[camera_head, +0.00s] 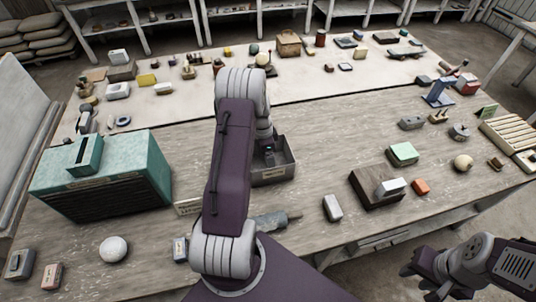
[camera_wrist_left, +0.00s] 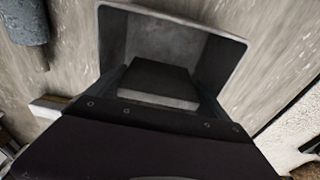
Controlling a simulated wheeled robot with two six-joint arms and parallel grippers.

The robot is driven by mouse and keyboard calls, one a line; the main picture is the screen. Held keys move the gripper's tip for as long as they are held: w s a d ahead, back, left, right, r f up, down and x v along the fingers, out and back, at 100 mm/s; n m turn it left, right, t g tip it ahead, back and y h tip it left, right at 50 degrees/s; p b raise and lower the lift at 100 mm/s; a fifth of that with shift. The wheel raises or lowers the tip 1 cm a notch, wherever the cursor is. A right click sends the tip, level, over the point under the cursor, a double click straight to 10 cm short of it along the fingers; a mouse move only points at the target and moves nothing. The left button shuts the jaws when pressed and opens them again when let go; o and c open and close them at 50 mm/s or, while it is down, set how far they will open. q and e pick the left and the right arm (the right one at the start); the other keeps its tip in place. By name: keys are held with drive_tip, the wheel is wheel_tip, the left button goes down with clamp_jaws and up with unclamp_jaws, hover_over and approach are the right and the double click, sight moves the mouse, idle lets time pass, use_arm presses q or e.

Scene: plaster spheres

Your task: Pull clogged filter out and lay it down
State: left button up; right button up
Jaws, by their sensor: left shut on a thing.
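A teal box-shaped housing (camera_head: 125,165) with a dark slatted front stands at the left of the table, with a teal raised piece (camera_head: 85,153) on its top. My left gripper (camera_head: 268,153) reaches down into a grey metal bin (camera_head: 273,176) at mid-table. In the left wrist view it is shut on a dark block with a pale edge (camera_wrist_left: 158,82), which looks like the filter, inside or just over the bin (camera_wrist_left: 222,65). My arm hides most of this in the head view. My right gripper (camera_head: 424,275) is empty and looks open, off the table's front edge.
A white sphere (camera_head: 113,249) lies front left. A dark grey tool (camera_head: 275,220) lies in front of the bin, with a small grey block (camera_head: 333,208) to its right. A brown block (camera_head: 377,188) is further right. Bare wood lies between the bin and the brown block.

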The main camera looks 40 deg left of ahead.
use_arm(q)
drive_tip(key=shift+f+b, duration=0.55)
drive_tip(key=shift+f, duration=0.15)
drive_tip(key=o, duration=1.3)
drive_tip(key=shift+r+p, duration=1.4)
drive_tip(key=shift+r, duration=0.6)
